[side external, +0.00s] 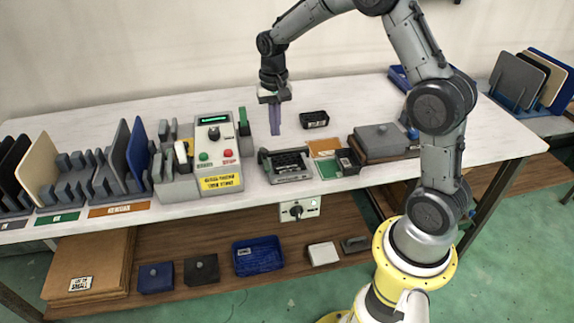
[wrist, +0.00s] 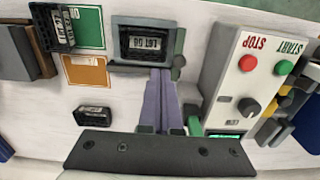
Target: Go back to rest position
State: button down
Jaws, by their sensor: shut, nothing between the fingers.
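My gripper (side external: 275,130) is raised above the white table, between the control box and a small black bin. Its two purple-grey fingers are together and hold nothing. In the wrist view the closed fingers (wrist: 158,105) point toward a grey fixture (wrist: 175,45) that holds a black labelled tray (wrist: 146,43). The same fixture (side external: 290,176) stands near the table's front edge in the side view. The small black bin (side external: 314,119) stands apart, to the right of the fingers; it also shows in the wrist view (wrist: 93,111).
The control box (side external: 217,150) with green and red buttons stands left of the fixture. Racks of upright panels (side external: 80,170) fill the left side. Green and orange cards, a black bin (side external: 346,161) and a lidded box (side external: 380,142) are on the right.

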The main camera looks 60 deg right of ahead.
jog(key=s+a+r+n+t, duration=0.15)
jog(key=s+a+r, duration=0.25)
jog(key=r, duration=0.4)
jog(key=s+a+r+n+t, duration=0.1)
jog(key=s+a+r+t, duration=0.3)
jog(key=r, duration=0.5)
jog(key=s+a+f+n, duration=0.1)
jog(key=s+f+n, duration=0.1)
jog(key=s, duration=0.7)
jog(key=s+a+f+n, duration=0.1)
jog(key=s+n, duration=0.3)
jog(key=s, duration=0.4)
jog(key=shift+s+a+f, duration=0.35)
jog(key=shift+s+a, duration=0.05)
jog(key=shift+a, duration=0.2)
